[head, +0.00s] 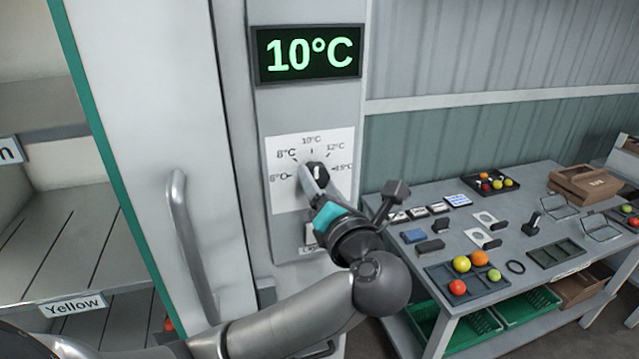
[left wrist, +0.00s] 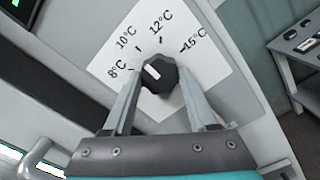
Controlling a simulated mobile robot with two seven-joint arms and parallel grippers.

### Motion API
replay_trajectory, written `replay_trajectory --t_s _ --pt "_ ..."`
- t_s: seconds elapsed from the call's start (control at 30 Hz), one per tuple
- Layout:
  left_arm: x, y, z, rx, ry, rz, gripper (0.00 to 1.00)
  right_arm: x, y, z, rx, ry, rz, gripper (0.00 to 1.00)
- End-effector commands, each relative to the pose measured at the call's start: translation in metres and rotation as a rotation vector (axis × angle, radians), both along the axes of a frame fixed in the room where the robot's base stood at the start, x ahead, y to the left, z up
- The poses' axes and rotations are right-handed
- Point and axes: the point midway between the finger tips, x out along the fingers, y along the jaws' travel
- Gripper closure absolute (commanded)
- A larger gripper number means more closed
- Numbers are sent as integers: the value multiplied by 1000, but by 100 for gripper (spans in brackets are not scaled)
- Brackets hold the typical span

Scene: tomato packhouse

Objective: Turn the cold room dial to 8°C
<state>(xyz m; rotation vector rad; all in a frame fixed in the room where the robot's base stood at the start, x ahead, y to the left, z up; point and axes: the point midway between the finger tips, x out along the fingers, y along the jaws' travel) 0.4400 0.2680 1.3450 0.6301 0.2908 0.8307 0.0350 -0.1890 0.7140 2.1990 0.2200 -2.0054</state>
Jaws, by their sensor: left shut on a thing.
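The cold room dial (head: 320,171) is a dark knob with a white pointer mark, on a white scale plate (head: 283,200) marked from 6°C to 15°C. In the head view the pointer stands roughly upward, near 10°C. The display (head: 307,53) above reads 10°C in green. My left gripper (head: 314,181) is shut on the dial. In the left wrist view the fingers (left wrist: 156,92) lie on both sides of the dial (left wrist: 163,78), and its white mark points up and left. My right gripper is not in view.
A door handle (head: 187,245) stands left of the dial. A grey table (head: 470,218) at right holds trays, tomatoes and small tools. Green crates (head: 470,325) sit below it. A shelf with a Yellow label (head: 73,305) is at far left.

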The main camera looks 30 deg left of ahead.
Motion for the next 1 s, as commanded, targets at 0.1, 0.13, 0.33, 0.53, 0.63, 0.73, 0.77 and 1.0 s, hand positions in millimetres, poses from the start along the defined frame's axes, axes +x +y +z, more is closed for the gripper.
replay_trajectory --t_s 0.1,0.13,0.33,0.53,0.63,0.73,0.77,1.0 --pt "0 0 -1 -10 -9 0 97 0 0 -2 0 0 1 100" --pt "0 0 -1 -13 -14 0 97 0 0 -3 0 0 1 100" --pt "0 0 -3 -70 -77 0 97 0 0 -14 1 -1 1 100" --pt "-1 0 -5 -169 -191 2 97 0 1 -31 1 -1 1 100" --pt "-1 0 -5 -228 -258 2 97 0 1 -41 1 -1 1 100" --pt "-1 0 -5 -282 -323 2 97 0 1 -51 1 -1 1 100" --pt "-1 0 -6 -299 -342 3 97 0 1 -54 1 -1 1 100" --pt "0 0 -4 -410 -476 1 97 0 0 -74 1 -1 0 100"
